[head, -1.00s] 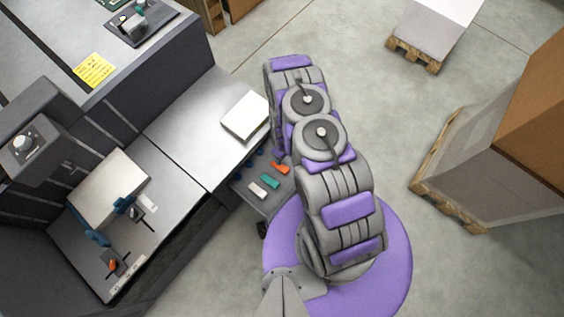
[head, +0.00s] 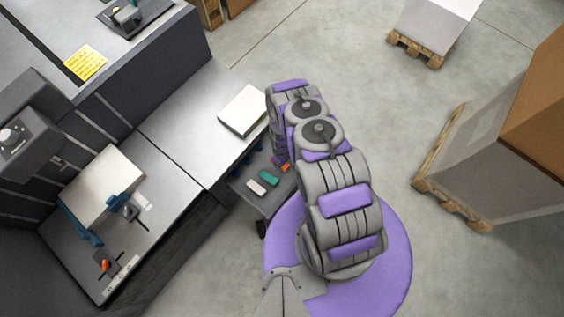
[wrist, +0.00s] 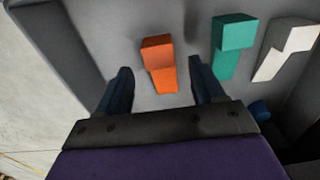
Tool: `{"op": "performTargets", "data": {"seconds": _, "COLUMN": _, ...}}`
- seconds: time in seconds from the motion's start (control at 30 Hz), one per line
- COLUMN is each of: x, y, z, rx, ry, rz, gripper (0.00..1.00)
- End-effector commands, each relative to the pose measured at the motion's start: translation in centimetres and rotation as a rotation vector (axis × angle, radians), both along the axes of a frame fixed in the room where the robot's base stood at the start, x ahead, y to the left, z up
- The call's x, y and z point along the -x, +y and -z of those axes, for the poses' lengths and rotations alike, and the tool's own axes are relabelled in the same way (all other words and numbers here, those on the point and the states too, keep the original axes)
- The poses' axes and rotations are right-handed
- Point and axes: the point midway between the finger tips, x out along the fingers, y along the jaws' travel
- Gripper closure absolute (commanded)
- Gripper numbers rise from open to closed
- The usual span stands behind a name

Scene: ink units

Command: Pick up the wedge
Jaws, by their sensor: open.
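An orange stepped block (wrist: 160,66), which looks like the wedge, lies on a grey tray (wrist: 95,35) in the wrist view. In the head view the orange block (head: 286,168) is partly hidden by my arm. Similar teal (wrist: 232,45) and white (wrist: 288,48) blocks lie to its right in the wrist view; which one the task means is not certain. My gripper (wrist: 160,68) is open, its dark fingers on either side of the orange block, with gaps left and right. Its height above the tray is hard to tell. The head view hides the gripper behind my arm.
A metal bench (head: 185,125) with a white paper stack (head: 243,110) stands left of the tray. A machine with a clamped pale block (head: 105,185) is further left. Loaded pallets (head: 440,170) stand at right, with open floor between.

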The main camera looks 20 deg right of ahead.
Motion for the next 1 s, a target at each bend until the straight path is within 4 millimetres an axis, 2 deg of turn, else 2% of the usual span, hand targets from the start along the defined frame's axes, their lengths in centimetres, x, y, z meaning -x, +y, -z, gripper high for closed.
{"op": "performTargets", "data": {"seconds": 0.03, "x": 0.1, "y": 0.0, "z": 1.2, "rx": 0.000, "ry": 0.000, "rz": 0.001, "gripper": 0.32}}
{"op": "performTargets", "data": {"seconds": 0.2, "x": 0.2, "y": 0.0, "z": 3.2, "rx": 0.000, "ry": 0.001, "rz": 0.000, "gripper": 0.32}}
{"op": "performTargets", "data": {"seconds": 0.47, "x": 0.1, "y": 0.0, "z": 3.3, "rx": 0.000, "ry": 0.001, "rz": 0.000, "gripper": 0.33}}
{"op": "performTargets", "data": {"seconds": 1.0, "x": 0.1, "y": 0.0, "z": 3.3, "rx": 0.000, "ry": 0.001, "rz": 0.000, "gripper": 0.85}}
